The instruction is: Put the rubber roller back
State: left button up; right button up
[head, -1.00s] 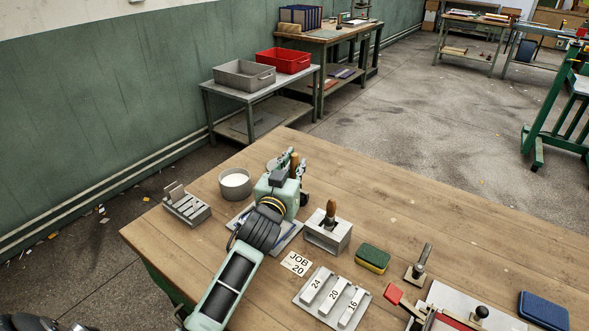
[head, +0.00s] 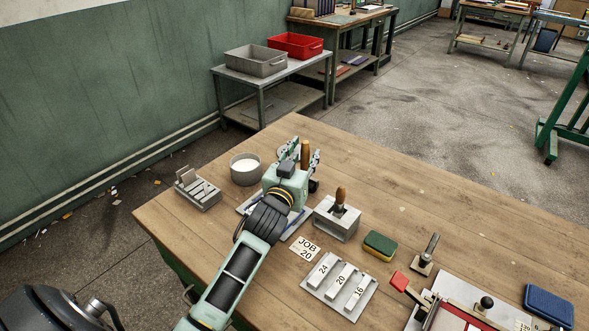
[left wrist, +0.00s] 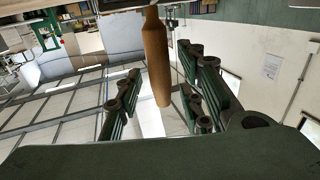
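A brown wooden handle (head: 305,152) stands upright at my left gripper (head: 301,158), on the far side of it in the head view. It looks like the rubber roller's handle; the roller itself is mostly hidden behind my gripper. In the left wrist view the handle (left wrist: 156,58) hangs between the two green-and-black fingers of my left gripper (left wrist: 160,92), with a gap on both sides. The fingers are open around it. A grey plate (head: 297,224) lies partly hidden under my left gripper. My right gripper is not in view.
A white-filled bowl (head: 245,178) and a slotted metal block (head: 199,194) stand left of my gripper. A block with a wooden-handled tool (head: 337,222) stands close on the right. A sponge (head: 379,247) and numbered bars (head: 340,283) lie nearer. The table's far right is clear.

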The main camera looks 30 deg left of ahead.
pick_arm(q)
jog(key=s+d+p, duration=0.1)
jog(key=s+p, duration=0.1)
jog(key=s, duration=0.8)
jog(key=shift+s+d, duration=0.2)
jog(key=shift+d, duration=0.2)
jog(key=shift+r+p, duration=0.2)
jog(key=shift+p, duration=0.1)
